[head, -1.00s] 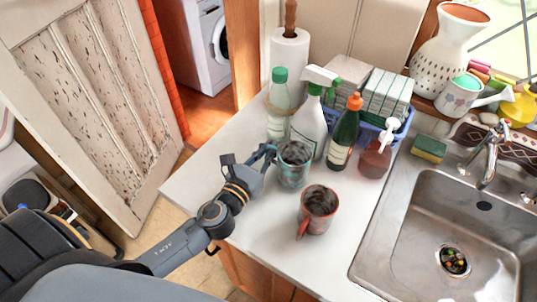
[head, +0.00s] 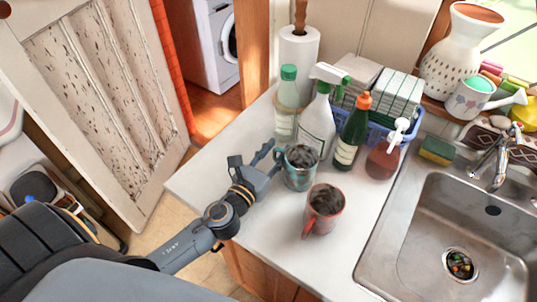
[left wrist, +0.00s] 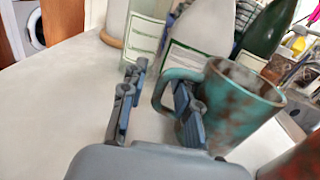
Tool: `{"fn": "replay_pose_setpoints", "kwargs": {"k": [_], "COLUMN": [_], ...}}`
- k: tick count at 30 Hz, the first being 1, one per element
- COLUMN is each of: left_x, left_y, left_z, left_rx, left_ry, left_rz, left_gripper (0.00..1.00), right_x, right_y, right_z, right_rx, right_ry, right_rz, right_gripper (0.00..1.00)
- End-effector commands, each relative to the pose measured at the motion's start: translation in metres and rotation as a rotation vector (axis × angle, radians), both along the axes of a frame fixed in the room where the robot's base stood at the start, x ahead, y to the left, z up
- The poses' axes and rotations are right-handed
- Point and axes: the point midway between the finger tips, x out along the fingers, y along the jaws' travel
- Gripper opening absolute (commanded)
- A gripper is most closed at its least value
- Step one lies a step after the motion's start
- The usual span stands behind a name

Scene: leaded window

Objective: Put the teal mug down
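The teal mug (head: 299,172), with rusty brown blotches, stands upright on the white countertop (head: 222,165), its handle toward my left gripper. My left gripper (head: 252,157) is open beside the handle. In the left wrist view the teal mug (left wrist: 240,105) is at the right and the left gripper's fingers (left wrist: 157,105) are spread with bare counter between them. The right finger overlaps the handle in that view; I cannot tell whether it touches it. My right gripper is not in view.
A red mug (head: 324,208) stands close in front of the teal one. Behind are a green-capped bottle (head: 287,105), a white spray bottle (head: 317,125), a dark green bottle (head: 350,140) and a soap dispenser (head: 382,160). The sink (head: 440,225) is at right. The counter's left part is clear.

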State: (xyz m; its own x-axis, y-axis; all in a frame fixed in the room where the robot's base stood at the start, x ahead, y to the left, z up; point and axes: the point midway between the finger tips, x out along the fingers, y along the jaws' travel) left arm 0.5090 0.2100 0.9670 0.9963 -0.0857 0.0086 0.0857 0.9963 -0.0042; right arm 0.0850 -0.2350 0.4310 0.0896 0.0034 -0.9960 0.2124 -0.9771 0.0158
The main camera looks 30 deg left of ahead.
Motion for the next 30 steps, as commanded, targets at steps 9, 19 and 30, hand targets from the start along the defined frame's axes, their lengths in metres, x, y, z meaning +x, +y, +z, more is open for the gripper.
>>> {"fn": "replay_pose_setpoints", "kwargs": {"k": [9, 19, 30], "left_x": [-0.052, -0.107, -0.12], "left_y": [0.004, 0.009, 0.01], "left_z": [-0.005, -0.004, 0.001], "left_rx": [-0.001, -0.001, 0.0], "left_ry": [0.004, 0.001, -0.002], "left_rz": [0.0, 0.0, 0.0], "left_gripper": [0.31, 0.31, 0.31], "right_x": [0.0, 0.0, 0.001], "right_y": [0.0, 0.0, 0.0], "right_z": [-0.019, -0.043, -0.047], "right_rx": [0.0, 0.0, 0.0], "right_ry": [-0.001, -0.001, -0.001], "right_rz": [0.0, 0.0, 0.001], "right_gripper": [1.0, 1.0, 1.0]}}
